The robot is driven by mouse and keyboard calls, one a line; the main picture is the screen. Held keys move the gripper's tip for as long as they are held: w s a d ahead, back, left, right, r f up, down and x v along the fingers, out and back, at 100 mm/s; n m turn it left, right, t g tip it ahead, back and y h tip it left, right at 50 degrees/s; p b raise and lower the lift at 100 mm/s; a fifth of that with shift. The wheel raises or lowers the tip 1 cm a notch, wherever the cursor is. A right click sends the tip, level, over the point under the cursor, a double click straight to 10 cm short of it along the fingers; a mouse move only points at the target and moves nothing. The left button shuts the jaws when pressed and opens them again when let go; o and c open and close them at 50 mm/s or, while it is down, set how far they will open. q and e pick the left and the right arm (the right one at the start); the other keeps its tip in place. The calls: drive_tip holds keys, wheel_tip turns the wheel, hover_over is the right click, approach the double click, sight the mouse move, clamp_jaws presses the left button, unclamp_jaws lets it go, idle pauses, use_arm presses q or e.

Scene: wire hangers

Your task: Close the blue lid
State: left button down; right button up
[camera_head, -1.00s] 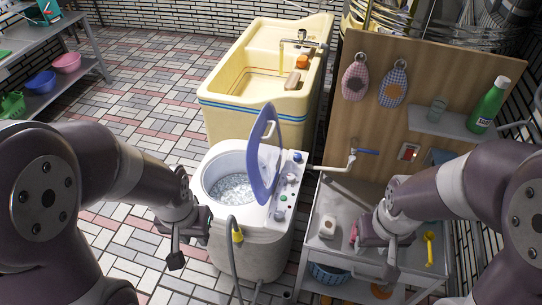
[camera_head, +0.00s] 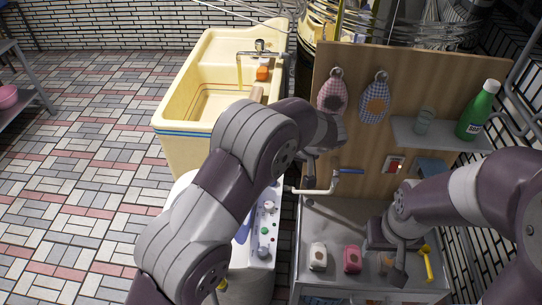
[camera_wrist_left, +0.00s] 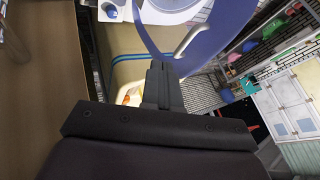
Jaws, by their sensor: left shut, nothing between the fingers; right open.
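The blue lid (camera_head: 243,231) is mostly hidden behind my left arm in the head view; only a sliver shows beside the washing machine's control panel (camera_head: 266,232). In the left wrist view the lid (camera_wrist_left: 211,45) is a large blue ring with a pale handle, just beyond my left gripper (camera_wrist_left: 160,68). The left gripper is shut and empty; I cannot tell whether it touches the lid. In the head view it (camera_head: 310,168) hangs to the right of the machine, before the wooden board. My right gripper (camera_head: 394,262) is open over the metal stand.
A yellow sink (camera_head: 180,105) stands behind the machine. The wooden board (camera_head: 350,140) carries two mitts and a shelf (camera_head: 440,136) with a green bottle (camera_head: 479,110). A tap pipe (camera_head: 318,190) juts out near the left gripper.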

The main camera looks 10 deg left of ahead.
use_arm(q)
drive_tip(key=w+a+f+p, duration=0.3)
drive_tip(key=w+a+f, duration=0.1)
drive_tip(key=a+f, duration=0.3)
drive_tip(key=shift+a+f, duration=0.35)
drive_tip(key=shift+a, duration=0.35)
use_arm(e)
drive_tip(key=shift+w+r, duration=0.5)
drive_tip(key=shift+r, duration=0.4)
